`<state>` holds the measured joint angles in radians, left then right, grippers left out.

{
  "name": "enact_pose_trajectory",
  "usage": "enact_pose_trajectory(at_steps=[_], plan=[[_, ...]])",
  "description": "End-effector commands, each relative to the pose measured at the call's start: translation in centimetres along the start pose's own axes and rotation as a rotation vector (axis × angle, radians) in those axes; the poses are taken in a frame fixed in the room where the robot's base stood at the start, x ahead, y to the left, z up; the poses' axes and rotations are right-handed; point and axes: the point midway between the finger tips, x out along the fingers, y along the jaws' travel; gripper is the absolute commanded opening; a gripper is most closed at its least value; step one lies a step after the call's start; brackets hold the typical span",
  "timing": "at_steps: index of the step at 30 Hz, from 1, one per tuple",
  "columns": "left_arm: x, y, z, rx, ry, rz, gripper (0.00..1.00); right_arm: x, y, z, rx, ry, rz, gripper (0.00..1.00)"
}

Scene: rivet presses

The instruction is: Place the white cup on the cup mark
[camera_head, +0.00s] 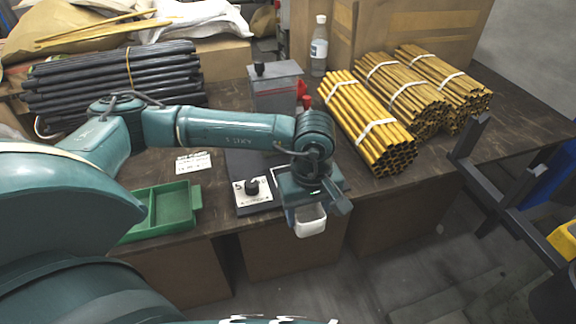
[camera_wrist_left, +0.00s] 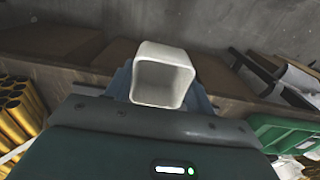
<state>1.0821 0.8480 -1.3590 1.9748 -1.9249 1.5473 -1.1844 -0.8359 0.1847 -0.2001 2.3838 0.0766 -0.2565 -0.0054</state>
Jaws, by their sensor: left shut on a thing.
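The white cup (camera_head: 309,222) is in my left gripper (camera_head: 314,203), which is shut on it. The cup hangs in the air in front of the table's front edge, beside the press base. In the left wrist view the square-mouthed cup (camera_wrist_left: 163,76) sits between the fingers, with its open end facing the camera. My right gripper is not in view.
Yellow tube bundles (camera_head: 366,122) lie at the right, dark tubes (camera_head: 112,82) at the left. A clear bottle (camera_head: 319,50) stands behind.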

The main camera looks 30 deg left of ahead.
Motion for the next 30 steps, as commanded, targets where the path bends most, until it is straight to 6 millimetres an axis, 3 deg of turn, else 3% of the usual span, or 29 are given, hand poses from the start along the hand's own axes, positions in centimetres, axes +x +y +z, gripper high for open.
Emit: enact_pose_trajectory(at_steps=[1,6,12,17,24,30], plan=[[-0.1,0.0,-1.7,-0.011,0.004,0.000,0.32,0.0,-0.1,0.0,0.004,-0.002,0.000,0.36],[-0.1,0.0,-6.3,-0.010,0.004,0.002,0.32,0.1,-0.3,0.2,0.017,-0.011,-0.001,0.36],[-0.1,0.0,-10.1,-0.007,0.002,0.001,0.32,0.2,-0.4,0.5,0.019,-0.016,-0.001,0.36],[-0.1,0.0,-11.3,-0.005,0.001,0.002,0.32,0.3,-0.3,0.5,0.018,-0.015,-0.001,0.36],[-0.1,0.0,-14.7,-0.006,0.002,0.001,0.32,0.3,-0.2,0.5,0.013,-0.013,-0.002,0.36],[0.1,-0.1,-15.1,-0.003,0.000,0.001,0.32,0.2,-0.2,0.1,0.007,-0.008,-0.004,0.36]])
